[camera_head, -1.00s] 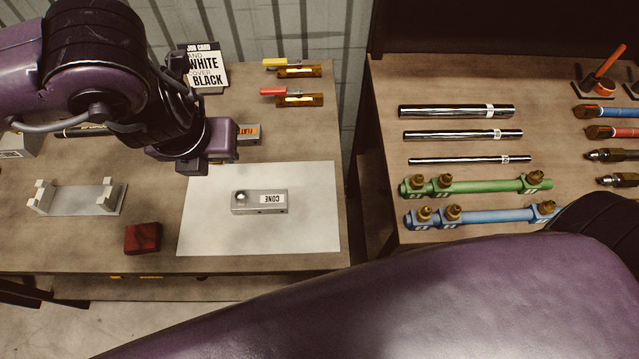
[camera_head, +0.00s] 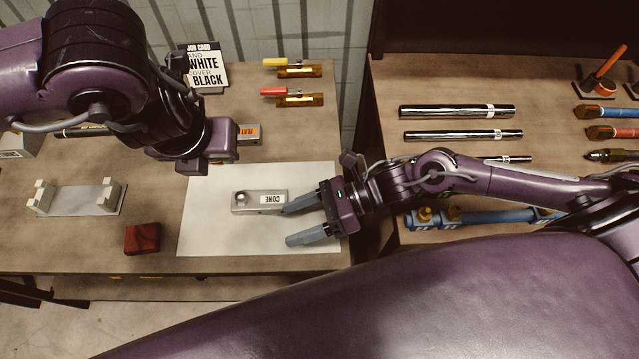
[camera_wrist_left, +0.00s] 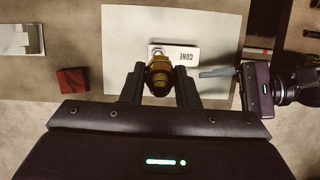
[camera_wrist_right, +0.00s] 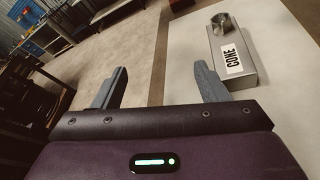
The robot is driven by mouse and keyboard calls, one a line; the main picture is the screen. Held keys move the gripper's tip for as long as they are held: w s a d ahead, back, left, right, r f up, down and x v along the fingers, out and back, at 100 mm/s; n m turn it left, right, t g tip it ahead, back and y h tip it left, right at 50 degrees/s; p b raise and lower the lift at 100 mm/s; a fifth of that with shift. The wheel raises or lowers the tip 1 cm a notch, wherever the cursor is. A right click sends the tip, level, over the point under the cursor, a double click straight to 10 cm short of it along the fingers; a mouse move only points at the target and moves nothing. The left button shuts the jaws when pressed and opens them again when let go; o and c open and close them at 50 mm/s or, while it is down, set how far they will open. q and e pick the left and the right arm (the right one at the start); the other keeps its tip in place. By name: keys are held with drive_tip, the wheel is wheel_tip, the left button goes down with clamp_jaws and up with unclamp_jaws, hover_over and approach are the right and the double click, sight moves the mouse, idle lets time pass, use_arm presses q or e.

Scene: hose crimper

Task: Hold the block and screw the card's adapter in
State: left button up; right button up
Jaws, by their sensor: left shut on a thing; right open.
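The grey block labelled CONE (camera_head: 245,203) lies on the white sheet, with a round port at its left end; the port also shows in the right wrist view (camera_wrist_right: 221,20). My left gripper (camera_wrist_left: 160,80) is shut on a brass adapter (camera_wrist_left: 160,77), which hangs above the table. In the head view my left gripper (camera_head: 207,165) hides the adapter. My right gripper (camera_head: 300,222) is open and empty over the right part of the sheet. Its upper finger is close to the block's right end; touching cannot be told. The job card (camera_head: 207,70) reads WHITE over BLACK.
A second block labelled FLAT (camera_head: 249,133) stands behind the white sheet (camera_head: 215,240). A dark red block (camera_head: 142,239) and a grey cradle (camera_head: 80,201) are at left. Red (camera_head: 290,96) and yellow-handled tools lie at the back. Rods and cylinders fill the right table.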

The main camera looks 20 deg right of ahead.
sight(268, 200)
use_arm(q)
drive_tip(key=shift+s, duration=0.1)
use_arm(e)
drive_tip(key=w+d+t, duration=0.1)
drive_tip(key=d, duration=0.1)
drive_tip(key=w+d+n+t+h, duration=0.1)
drive_tip(key=w+d, duration=0.1)
drive_tip(key=w+d+n+t+h, duration=0.1)
drive_tip(key=w+d, duration=0.1)
drive_tip(key=shift+w+f, duration=0.25)
drive_tip(key=shift+f, duration=0.15)
drive_tip(key=x, duration=1.2)
drive_tip(key=c, duration=1.4)
drive_tip(key=shift+o, duration=0.2)
